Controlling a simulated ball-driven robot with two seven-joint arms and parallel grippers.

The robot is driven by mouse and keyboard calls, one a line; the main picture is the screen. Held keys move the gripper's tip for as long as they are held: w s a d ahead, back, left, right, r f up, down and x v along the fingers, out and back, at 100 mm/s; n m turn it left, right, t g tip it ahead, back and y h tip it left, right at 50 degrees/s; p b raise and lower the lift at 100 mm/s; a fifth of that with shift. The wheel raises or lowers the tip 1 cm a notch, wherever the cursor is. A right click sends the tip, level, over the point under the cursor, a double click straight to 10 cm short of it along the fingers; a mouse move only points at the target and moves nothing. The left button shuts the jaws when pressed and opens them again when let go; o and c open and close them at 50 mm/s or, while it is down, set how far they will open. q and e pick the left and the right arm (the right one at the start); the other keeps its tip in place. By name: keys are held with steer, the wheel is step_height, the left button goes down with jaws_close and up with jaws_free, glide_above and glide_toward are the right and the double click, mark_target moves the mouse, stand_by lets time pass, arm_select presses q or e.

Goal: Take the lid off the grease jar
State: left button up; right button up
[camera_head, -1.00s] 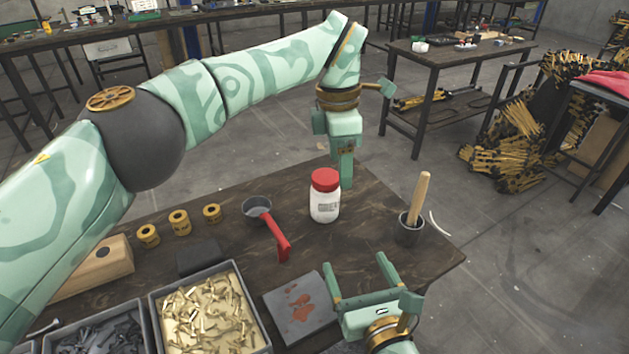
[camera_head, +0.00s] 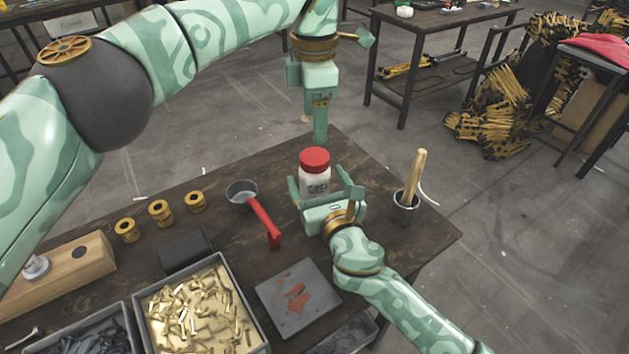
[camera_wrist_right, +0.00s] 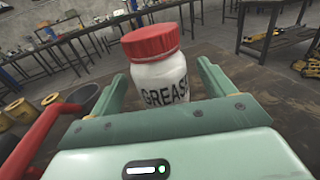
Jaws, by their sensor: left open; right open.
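The grease jar (camera_head: 316,183) is white with a dark label and stands upright on the table. Its red lid (camera_head: 314,160) is on top. My right gripper (camera_head: 321,190) is open, with its fingers on either side of the jar body at low height; I cannot tell whether they touch it. In the right wrist view the jar (camera_wrist_right: 163,84) with its red lid (camera_wrist_right: 150,42) stands between the open fingers, and the label reads GREASE. My left gripper (camera_head: 320,137) points down, open and empty, just behind the jar and lid.
A small pan (camera_head: 241,193) with a red handle lies left of the jar. A metal cup (camera_head: 404,209) with a wooden-handled tool stands to the right. A grey slab (camera_head: 297,299) and a bin of brass rivets (camera_head: 197,318) are nearer. Several brass bushings (camera_head: 160,211) line the left.

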steer(key=shift+x, duration=1.95)
steer(key=c, duration=1.4)
steer(key=o, duration=1.4)
steer(key=shift+s, duration=0.1)
